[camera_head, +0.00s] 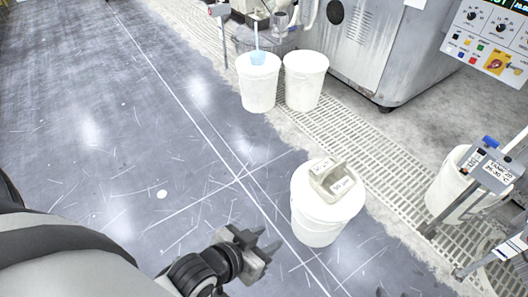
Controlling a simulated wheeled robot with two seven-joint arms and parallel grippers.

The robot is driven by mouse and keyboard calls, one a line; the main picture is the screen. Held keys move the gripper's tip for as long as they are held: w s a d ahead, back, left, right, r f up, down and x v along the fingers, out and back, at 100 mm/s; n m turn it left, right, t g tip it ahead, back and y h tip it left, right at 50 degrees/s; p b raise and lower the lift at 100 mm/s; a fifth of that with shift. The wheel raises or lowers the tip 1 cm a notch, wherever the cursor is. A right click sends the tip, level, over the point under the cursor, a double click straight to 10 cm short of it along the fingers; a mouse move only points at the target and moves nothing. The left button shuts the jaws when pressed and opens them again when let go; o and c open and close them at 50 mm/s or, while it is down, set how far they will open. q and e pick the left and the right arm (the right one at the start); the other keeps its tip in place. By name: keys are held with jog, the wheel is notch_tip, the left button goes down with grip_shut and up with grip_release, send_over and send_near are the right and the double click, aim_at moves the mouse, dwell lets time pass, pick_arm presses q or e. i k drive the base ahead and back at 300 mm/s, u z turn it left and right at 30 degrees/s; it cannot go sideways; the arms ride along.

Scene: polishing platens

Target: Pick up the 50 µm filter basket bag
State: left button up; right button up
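A beige, open-topped basket-like bag (328,184) with white labels sits on a white bucket (318,224) right of centre. Its front label appears to read 50 µm, but the print is small. My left gripper (266,241) is below and to the left of the bucket, apart from it. Its dark fingers are spread with nothing between them. Only a small dark tip at the bottom edge, probably of my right gripper (380,292), shows; the rest is out of frame.
Two white buckets (303,84) stand at the back, the left one with a blue item on top. Another white bucket (447,188) stands at right beside a labelled stand (494,172). A grey machine (372,50) stands behind a floor grating (385,150). The floor at left is clear.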

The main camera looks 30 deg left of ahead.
aim_at(330, 177)
jog(key=u, duration=1.9)
jog(key=k, duration=0.75)
jog(key=z, duration=1.05)
jog(key=i, duration=1.5)
